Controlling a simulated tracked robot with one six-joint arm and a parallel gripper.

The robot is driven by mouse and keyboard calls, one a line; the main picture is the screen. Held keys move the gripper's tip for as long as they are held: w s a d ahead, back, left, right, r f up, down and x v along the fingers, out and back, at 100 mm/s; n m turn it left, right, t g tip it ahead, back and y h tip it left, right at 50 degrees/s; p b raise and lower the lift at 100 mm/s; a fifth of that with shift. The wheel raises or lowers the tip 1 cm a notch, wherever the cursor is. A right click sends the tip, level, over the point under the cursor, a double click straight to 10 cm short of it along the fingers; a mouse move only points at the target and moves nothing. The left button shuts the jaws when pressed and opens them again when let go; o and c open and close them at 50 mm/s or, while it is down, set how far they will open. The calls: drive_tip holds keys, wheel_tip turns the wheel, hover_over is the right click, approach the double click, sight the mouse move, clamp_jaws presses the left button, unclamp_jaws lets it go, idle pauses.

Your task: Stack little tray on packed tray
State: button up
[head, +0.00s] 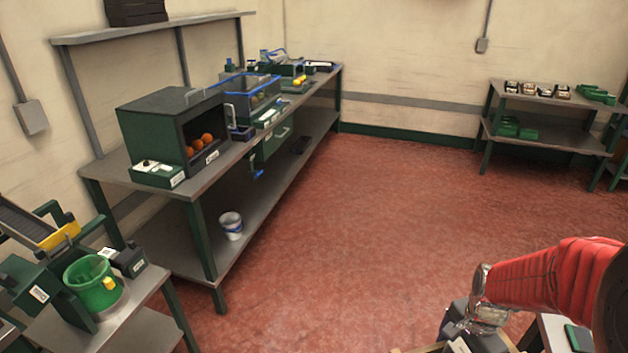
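Green trays (596,94) lie at the right end of the top of the far right table, in the head view. More green trays (516,128) lie on its lower shelf. Several small dark trays or packs with pale contents (537,91) stand in a row on the tabletop; they are too small to tell what fills them. My gripper (466,337) is at the bottom edge, right of centre, at the end of my red-sleeved arm. It points down, far from those trays, and its fingertips are not clear. Whether it holds anything cannot be told.
A long bench (190,183) on the left bears a dark green box with oranges (200,143). A white bucket (231,226) stands on its lower shelf. A green bucket (92,285) is at lower left. A pale tabletop (553,330) is beside my arm. The red floor between is clear.

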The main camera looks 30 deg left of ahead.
drive_tip(key=w+d+f+n, duration=0.6)
drive_tip(key=d+f+n, duration=0.1)
drive_tip(key=n, duration=0.2)
drive_tip(key=shift+d+f+n, duration=0.15)
drive_tip(key=shift+f+n, duration=0.15)
drive_tip(key=shift+f, duration=0.05)
drive_tip(key=shift+s, duration=0.15)
